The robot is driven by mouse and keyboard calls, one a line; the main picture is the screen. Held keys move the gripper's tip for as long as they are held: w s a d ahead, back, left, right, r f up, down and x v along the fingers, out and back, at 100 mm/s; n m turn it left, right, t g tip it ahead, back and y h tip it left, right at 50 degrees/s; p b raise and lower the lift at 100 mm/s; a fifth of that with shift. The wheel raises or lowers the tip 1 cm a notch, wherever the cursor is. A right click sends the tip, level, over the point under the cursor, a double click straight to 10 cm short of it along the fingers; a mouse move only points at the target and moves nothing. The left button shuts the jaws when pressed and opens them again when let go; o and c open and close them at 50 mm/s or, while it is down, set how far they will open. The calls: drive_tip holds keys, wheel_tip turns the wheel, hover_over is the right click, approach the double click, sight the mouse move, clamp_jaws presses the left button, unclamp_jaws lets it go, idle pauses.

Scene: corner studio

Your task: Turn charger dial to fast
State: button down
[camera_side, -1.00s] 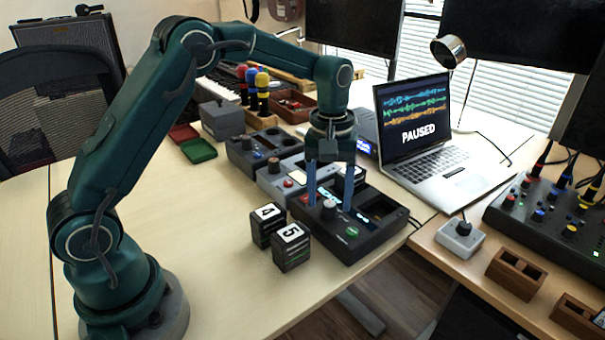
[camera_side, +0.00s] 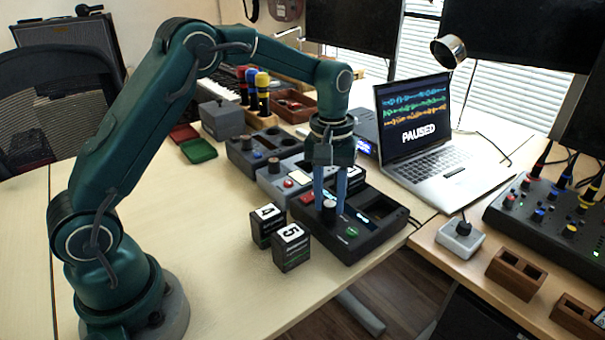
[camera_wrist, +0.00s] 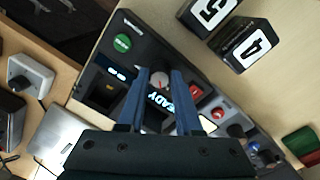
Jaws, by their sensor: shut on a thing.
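The black charger (camera_side: 366,240) lies near the front edge of the table. Its round grey dial (camera_side: 329,207) stands up from the top, and in the wrist view the dial (camera_wrist: 159,80) shows a red pointer mark. My gripper (camera_side: 330,207) points down over the charger, its two blue fingers closed on the dial from both sides. It also shows in the wrist view (camera_wrist: 159,78). The fingers partly cover the display, and the dial's setting marks are not readable.
Two battery blocks marked 4 (camera_side: 268,225) and 5 (camera_side: 291,247) stand left of the charger. A grey unit with a red button (camera_side: 285,178) sits close behind it. A laptop (camera_side: 430,140) is to the right. The table's front left is clear.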

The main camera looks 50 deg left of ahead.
sight(329, 203)
drive_tip(key=m, duration=0.4)
drive_tip(key=shift+m, duration=2.2)
drive_tip(key=c, duration=0.6)
unclamp_jaws()
drive_tip(key=shift+a+r, duration=0.1)
drive_tip(key=shift+r, duration=2.55)
